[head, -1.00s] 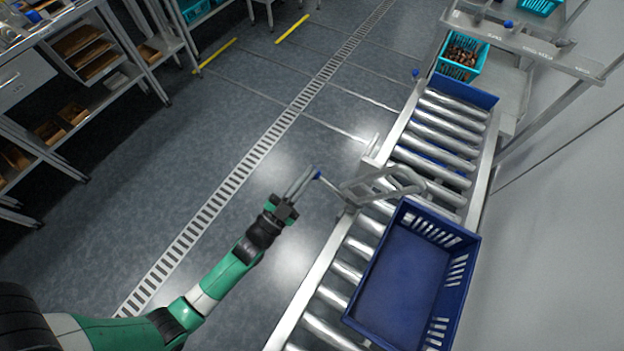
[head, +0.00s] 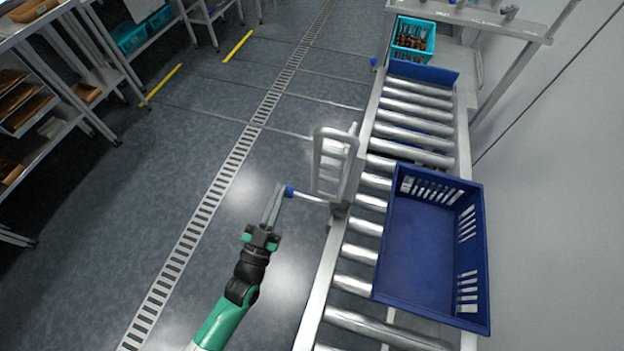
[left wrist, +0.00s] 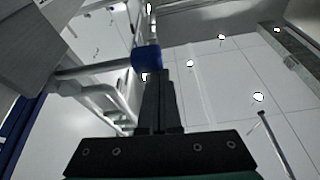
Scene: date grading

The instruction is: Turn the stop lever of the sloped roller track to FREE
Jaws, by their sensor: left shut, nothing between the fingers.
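The stop lever is a short metal rod with a blue knob (head: 289,192), sticking out left from the side rail of the sloped roller track (head: 318,300). A grey stop frame (head: 331,165) at the lever's pivot stands up along the left rail, off the rollers. My left gripper (head: 277,188) is shut and empty, with its fingertips at the knob; touching or just apart cannot be told. In the left wrist view the knob (left wrist: 147,59) shows just beyond the fingertips (left wrist: 158,80). Any FREE marking is not readable. My right gripper is not in view.
An empty blue crate (head: 378,270) sits on the rollers right of the lever. A teal basket of dates (head: 428,50) stands beyond the track's far end. Shelving (head: 70,115) is at the left. The floor left of the track is clear.

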